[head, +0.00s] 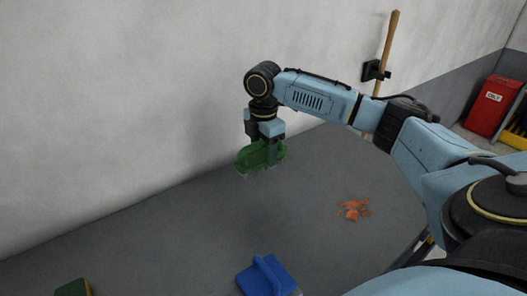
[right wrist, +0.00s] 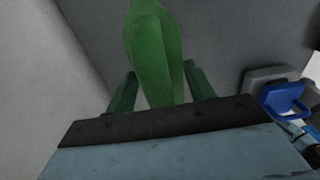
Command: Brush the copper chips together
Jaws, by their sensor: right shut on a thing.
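My right gripper (head: 266,143) is shut on a green brush (head: 258,158), near the wall at the back of the grey surface. The brush also shows between the fingers in the right wrist view (right wrist: 156,50). I cannot tell whether its bristles touch the surface. The copper chips (head: 353,209) lie in a small loose pile to the right of the brush and nearer to me, apart from it. A blue dustpan (head: 267,277) is at the front of the head view, partly cut off by the frame edge. My left gripper is not in view.
A dark green and yellow block (head: 73,287) sits at the lower left edge. A wooden handle (head: 387,50) hangs in a black wall holder. A red bin (head: 492,106) stands at the far right. The grey surface (head: 180,240) is clear between the brush and the dustpan.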

